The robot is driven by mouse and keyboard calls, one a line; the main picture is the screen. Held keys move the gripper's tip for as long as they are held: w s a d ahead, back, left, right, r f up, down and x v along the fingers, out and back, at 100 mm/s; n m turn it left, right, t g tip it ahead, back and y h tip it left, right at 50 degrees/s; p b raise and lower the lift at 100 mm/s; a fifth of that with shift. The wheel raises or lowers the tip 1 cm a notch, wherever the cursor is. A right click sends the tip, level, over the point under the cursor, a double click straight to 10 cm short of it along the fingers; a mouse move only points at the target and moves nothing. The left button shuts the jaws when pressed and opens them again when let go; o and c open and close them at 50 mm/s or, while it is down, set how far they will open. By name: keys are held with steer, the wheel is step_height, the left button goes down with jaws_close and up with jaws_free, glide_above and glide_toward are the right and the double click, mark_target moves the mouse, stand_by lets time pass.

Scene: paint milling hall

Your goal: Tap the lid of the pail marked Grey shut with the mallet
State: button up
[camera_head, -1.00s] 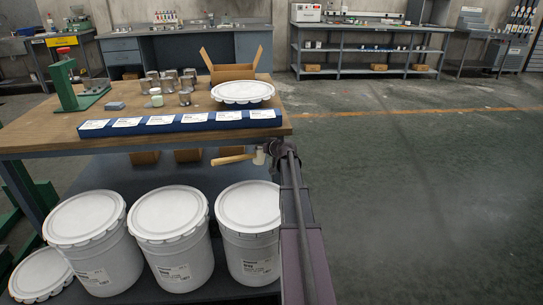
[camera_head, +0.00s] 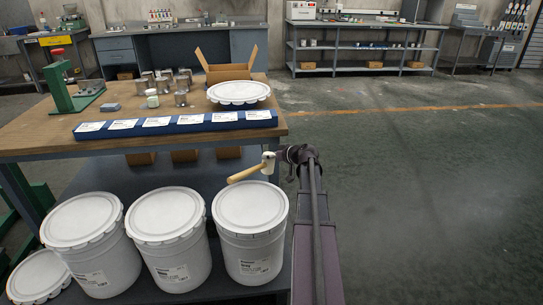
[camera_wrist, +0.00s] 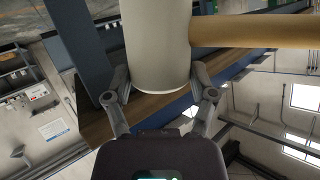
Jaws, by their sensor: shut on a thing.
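Three white pails stand in a row in front of the bench, each with a white lid on top: the left pail (camera_head: 108,264), the middle pail (camera_head: 180,262) and the right pail (camera_head: 252,257). Their labels are too small for me to read surely which is Grey. My gripper (camera_head: 283,155) is shut on the pale head of the mallet (camera_head: 268,162), up beyond the right pail's lid (camera_head: 250,205) and apart from it. The wooden handle points left and down. In the wrist view the fingers (camera_wrist: 160,90) clasp the mallet head (camera_wrist: 157,45), with the handle (camera_wrist: 255,31) going right.
The wooden bench (camera_head: 50,138) behind the pails carries a blue label strip (camera_head: 182,129), a loose lid (camera_head: 238,92), small tins, an open carton (camera_head: 230,72) and a green press (camera_head: 62,95). Another lid (camera_head: 38,275) leans at lower left. The floor to the right is clear.

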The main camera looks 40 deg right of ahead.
mark_target(272, 174)
steer(key=shift+s+a+r+y, duration=0.2)
steer(key=shift+s+y, duration=0.1)
steer(key=shift+s, duration=0.35)
steer(key=shift+d, duration=0.1)
steer(key=shift+f, duration=0.2)
steer(key=shift+f+b, duration=1.35)
steer(key=shift+b, duration=0.2)
step_height(272, 174, down, 5)
steer(key=b, duration=0.5)
steer(key=shift+f, duration=0.2)
steer(key=shift+r+p, duration=3.15)
steer(key=shift+r, duration=0.15)
